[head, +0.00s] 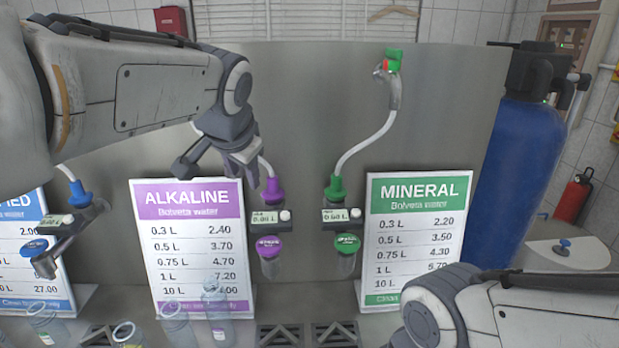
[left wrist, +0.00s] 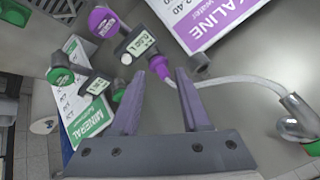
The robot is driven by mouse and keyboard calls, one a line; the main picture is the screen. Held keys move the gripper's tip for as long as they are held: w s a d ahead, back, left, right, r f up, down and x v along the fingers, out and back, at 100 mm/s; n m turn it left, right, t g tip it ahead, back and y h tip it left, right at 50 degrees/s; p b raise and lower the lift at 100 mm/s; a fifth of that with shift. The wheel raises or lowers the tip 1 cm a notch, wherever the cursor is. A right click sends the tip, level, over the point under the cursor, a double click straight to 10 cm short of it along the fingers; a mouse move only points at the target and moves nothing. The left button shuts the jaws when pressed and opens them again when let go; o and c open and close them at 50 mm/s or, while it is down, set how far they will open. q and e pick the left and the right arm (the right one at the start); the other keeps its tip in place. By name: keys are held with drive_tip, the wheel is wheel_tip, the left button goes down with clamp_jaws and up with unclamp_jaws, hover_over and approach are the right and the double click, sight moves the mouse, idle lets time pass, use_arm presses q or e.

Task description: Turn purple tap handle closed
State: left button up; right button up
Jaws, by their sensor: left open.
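The purple round tap knob (head: 268,245) is below a small display on the steel panel, right of the ALKALINE sign. It also shows in the left wrist view (left wrist: 103,21). A purple hose collar (head: 273,188) sits above the display and shows between my finger lines in the wrist view (left wrist: 158,66). My left gripper (head: 240,158) is open and empty, above and left of the collar, apart from the knob. In the left wrist view its fingers (left wrist: 157,78) stand apart. The hose's upper end is hidden behind my left arm in the head view.
A green knob (head: 347,243) and collar (head: 337,188) stand right of the purple ones, with a hose rising to a metal spout. The MINERAL sign (head: 420,228) and blue tank (head: 497,180) are further right. Bottles (head: 217,312) stand below the ALKALINE sign (head: 192,240).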

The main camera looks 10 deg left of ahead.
use_arm(q)
drive_tip(key=shift+w+d+f+n+h+b, duration=0.1)
drive_tip(key=shift+d+n+h+b, duration=0.2)
drive_tip(key=shift+d, duration=0.5)
drive_tip(key=shift+s+d+f+n+h+p, duration=0.15)
drive_tip(key=shift+d+h, duration=0.3)
drive_tip(key=shift+d, duration=0.3)
drive_tip(key=shift+w+d+f+n+h+b, duration=0.15)
drive_tip(key=shift+d+h+b, duration=0.15)
drive_tip(key=shift+d, duration=0.5)
drive_tip(key=shift+r, duration=0.1)
